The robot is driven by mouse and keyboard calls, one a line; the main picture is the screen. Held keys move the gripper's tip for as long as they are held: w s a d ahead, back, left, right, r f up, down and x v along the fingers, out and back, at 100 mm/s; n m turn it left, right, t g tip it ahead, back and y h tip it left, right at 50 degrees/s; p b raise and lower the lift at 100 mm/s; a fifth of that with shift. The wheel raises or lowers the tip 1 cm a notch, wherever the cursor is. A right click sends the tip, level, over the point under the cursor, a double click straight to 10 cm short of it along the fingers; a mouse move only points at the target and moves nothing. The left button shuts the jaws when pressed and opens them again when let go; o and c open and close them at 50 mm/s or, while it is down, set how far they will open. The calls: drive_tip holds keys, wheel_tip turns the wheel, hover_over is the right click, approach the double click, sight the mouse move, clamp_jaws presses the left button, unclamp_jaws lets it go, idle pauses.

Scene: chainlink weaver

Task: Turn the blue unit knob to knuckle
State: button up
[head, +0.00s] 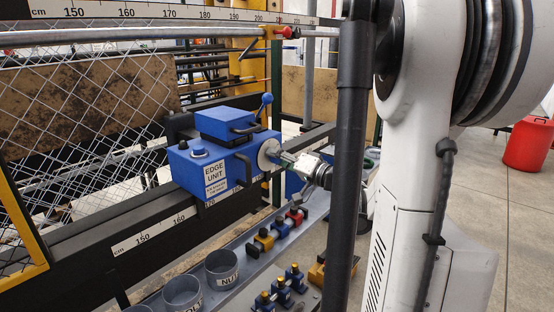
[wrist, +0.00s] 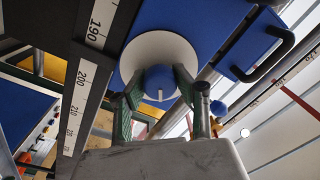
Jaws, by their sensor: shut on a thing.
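The blue unit (head: 178,167), labelled "EDGE UNIT", sits on the dark rail left of my gripper. A white round dial (head: 268,154) is on its right end; the wrist view shows this dial (wrist: 139,53) behind the blue knob (wrist: 160,78). The knob has a short white mark pointing toward the bottom of the wrist picture. My gripper (head: 280,158) reaches the knob from the right in the head view. In the wrist view my gripper (wrist: 159,88) is shut on the knob, one green-padded finger on each side. No dial lettering is readable.
A blue lever ball (head: 267,99) and black handles are on the unit. A chain-link mesh (head: 90,100) stands at left. Below are grey cups (head: 222,267) and coloured clamps (head: 264,240). A red bin (head: 529,143) stands on the floor at right.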

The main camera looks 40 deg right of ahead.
idle(0.4)
drive_tip(key=o, duration=1.2)
drive_tip(key=shift+s, duration=0.15)
drive_tip(key=s, duration=0.4)
drive_tip(key=s+d, duration=0.1)
drive_tip(key=s, duration=0.6)
drive_tip(key=shift+s+d+f, duration=0.25)
drive_tip(key=shift+s+d, duration=0.05)
drive_tip(key=shift+s, duration=0.05)
